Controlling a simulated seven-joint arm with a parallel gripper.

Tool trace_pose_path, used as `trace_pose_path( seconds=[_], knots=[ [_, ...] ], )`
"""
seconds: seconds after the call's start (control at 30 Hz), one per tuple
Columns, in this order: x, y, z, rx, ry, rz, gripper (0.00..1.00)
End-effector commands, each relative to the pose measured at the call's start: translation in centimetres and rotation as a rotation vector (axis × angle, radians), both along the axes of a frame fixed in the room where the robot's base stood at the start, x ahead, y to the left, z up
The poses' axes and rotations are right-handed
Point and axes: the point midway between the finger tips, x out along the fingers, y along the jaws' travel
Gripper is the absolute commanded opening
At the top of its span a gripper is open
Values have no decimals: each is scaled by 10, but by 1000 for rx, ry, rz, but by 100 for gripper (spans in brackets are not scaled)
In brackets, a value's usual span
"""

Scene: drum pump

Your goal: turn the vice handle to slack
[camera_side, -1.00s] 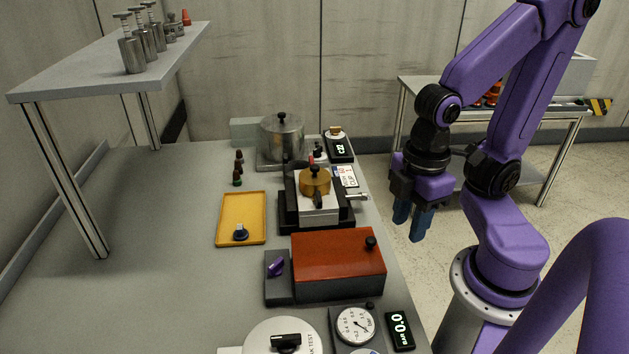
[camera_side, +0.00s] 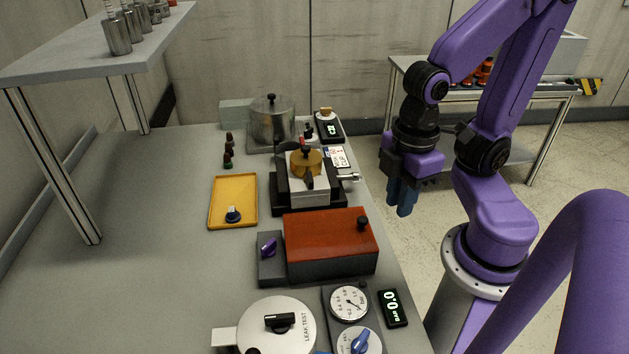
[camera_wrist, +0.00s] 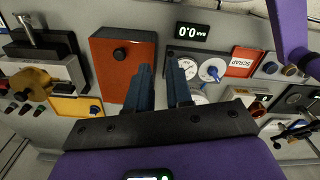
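The vice (camera_side: 315,191) stands near the right edge of the bench in the side view, holding a brass-coloured round part (camera_side: 306,161) on top. Its metal handle (camera_side: 348,178) sticks out to the right, toward my arm. My gripper (camera_side: 402,197) hangs beyond the bench's right edge, to the right of the handle and clear of it. In the wrist view the blue fingers of my gripper (camera_wrist: 162,90) stand apart with nothing between them. The vice (camera_wrist: 50,72) shows at the left there, with its handle (camera_wrist: 28,28) at upper left.
A red-lidded box (camera_side: 330,238) stands just in front of the vice. A yellow tray (camera_side: 232,190) lies left of it, and a steel pot (camera_side: 272,120) stands behind. A gauge (camera_side: 349,303) and a display (camera_side: 393,308) are near the front. The space around my gripper is free.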

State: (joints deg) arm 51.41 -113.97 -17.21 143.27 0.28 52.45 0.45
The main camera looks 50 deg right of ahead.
Motion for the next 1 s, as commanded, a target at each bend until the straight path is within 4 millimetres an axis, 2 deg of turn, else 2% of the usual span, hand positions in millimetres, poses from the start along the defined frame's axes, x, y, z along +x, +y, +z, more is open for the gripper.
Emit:
trace_pose_path(
  seconds=[0.17, 0.57, 0.77, 1.0],
  knots=[
    [14, -7, -6, -43, 66, -264, 21],
    [67, -51, -33, -229, 393, -1423, 21],
    [92, -81, -47, -337, 603, -1987, 21],
    [117, -127, -65, -503, 941, -2610, 21]
  ],
)
